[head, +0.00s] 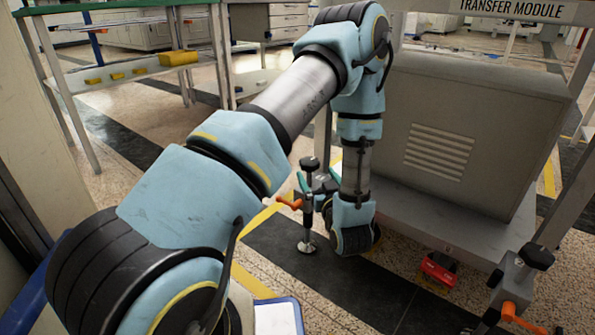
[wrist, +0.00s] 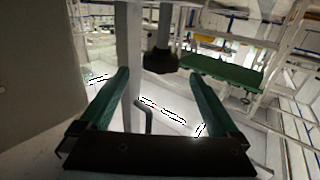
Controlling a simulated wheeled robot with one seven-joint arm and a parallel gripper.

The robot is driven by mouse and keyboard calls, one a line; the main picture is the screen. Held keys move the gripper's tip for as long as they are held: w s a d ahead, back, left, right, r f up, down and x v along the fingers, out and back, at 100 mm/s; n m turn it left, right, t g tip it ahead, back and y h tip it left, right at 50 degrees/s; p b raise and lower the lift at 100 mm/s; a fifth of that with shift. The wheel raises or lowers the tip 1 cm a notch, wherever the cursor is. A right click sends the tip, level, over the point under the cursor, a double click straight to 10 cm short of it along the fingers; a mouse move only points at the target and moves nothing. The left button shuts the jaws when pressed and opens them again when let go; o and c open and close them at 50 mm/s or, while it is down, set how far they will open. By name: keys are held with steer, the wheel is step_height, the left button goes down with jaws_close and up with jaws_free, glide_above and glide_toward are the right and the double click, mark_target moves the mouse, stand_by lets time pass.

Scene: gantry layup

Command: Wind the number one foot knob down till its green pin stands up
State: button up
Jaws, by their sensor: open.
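A foot knob (head: 309,163), black, tops a levelling foot beside the transfer module's frame in the head view. Its threaded stem runs down to a round metal pad (head: 306,246) on the floor. In the wrist view the black knob (wrist: 160,62) appears just beyond and between the fingertips, apart from both. My gripper (wrist: 158,77) is open and empty, its two green fingers spread. In the head view my gripper is partly hidden near the stem, beside my wrist. I cannot read a number on the foot, and no green pin is visible.
An orange lever (head: 289,201) sticks out left of the foot. A second foot with a black knob (head: 537,256) and orange lever (head: 516,319) stands at lower right. A red block (head: 438,268) lies at the module's base. A grey cabinet (head: 450,130) rises right of my arm.

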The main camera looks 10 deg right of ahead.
mark_target(306, 157)
steer(key=w+b, duration=0.1)
steer(key=w, duration=0.2)
steer(key=w+b, duration=0.1)
steer(key=w, duration=0.2)
steer(key=w+a+b, duration=0.1)
steer(key=w, duration=0.2)
steer(key=shift+w+a+f, duration=0.1)
steer(key=shift+w, duration=0.1)
steer(key=shift+w+b, duration=0.35)
steer(key=shift+w, duration=0.3)
steer(key=shift+c, duration=0.3)
steer(key=c, duration=1.3)
steer(key=shift+h, duration=0.3)
